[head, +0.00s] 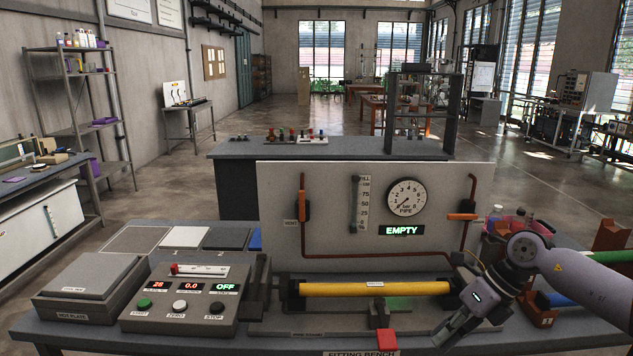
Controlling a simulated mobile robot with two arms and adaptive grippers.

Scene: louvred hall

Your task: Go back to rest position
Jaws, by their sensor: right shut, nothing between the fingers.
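My right gripper (455,330) is at the lower right, over the front right part of the fitting bench (80,338). Its arm comes in from the right. The fingers are together with nothing between them, close to the right end of a yellow pipe (375,288). The pipe lies level in the fixture in front of an upright panel (280,230). The panel carries a dial gauge (406,199) and a green display reading "EMPTY" (402,231). My left gripper is not in view.
A control box (185,300) with lit readouts and a hot plate (85,285) stand on the left. A red block (387,342) sits at the front edge. A pink bin (520,222) and pipes crowd the right. Another bench (230,148) stands behind.

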